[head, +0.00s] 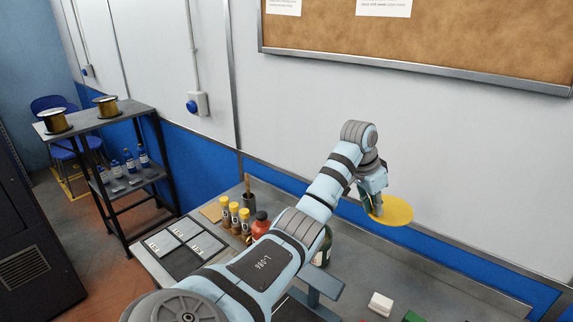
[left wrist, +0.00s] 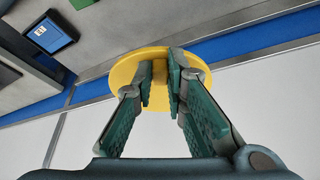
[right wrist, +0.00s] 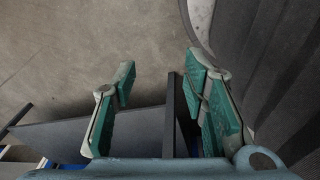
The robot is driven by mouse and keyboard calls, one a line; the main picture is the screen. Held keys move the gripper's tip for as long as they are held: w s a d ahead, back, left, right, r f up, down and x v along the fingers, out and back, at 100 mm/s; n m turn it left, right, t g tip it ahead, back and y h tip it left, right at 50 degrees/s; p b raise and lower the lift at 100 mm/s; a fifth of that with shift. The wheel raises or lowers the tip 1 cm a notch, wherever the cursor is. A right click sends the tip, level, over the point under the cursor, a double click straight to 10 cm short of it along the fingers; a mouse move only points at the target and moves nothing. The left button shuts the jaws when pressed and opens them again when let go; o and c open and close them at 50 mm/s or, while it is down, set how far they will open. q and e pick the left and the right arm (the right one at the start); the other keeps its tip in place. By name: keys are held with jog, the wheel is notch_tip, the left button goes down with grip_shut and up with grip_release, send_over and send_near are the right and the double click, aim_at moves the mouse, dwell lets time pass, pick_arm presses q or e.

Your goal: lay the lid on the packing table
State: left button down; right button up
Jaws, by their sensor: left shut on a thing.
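The lid, a round yellow disc (head: 393,212), is in the air above the long grey bench (head: 385,268), near the back wall. My left gripper (head: 375,206) is shut on it. In the left wrist view the lid (left wrist: 124,72) lies beyond my left fingers (left wrist: 160,82), with a raised yellow part between them. My right gripper (right wrist: 160,84) shows only in the right wrist view, open and empty, with grey floor beyond it. I cannot tell which surface is the packing table.
On the bench stand several orange-capped bottles (head: 234,216), a red bottle (head: 261,223), a dark green bottle (head: 324,250), a tray of panels (head: 178,248) and a white block (head: 380,304). A black shelf rack (head: 158,150) with gold spools stands left. The bench has bare room below the lid.

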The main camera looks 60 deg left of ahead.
pick_arm(q)
jog(key=a+f+n+b, duration=0.1)
jog(key=f+b, duration=0.2)
jog(key=f, duration=0.6)
jog(key=a+f+n+y+b, duration=0.1)
jog(key=f+n+b, duration=0.1)
jog(key=f, duration=0.6)
jog(key=a+f+n+b, duration=0.1)
jog(key=f+n+b, duration=0.1)
jog(key=f, duration=0.7)
jog(key=shift+s+a+f+y+b, duration=0.2)
jog(key=shift+s+f+y+b, duration=0.15)
jog(key=shift+b, duration=0.45)
jog(key=shift+w, duration=0.1)
pick_arm(e)
notch_tip(320, 180, down, 10)
jog(key=shift+s+f, duration=0.15)
pick_arm(q)
jog(key=c, duration=1.6)
grip_release()
jog(key=shift+f, duration=0.1)
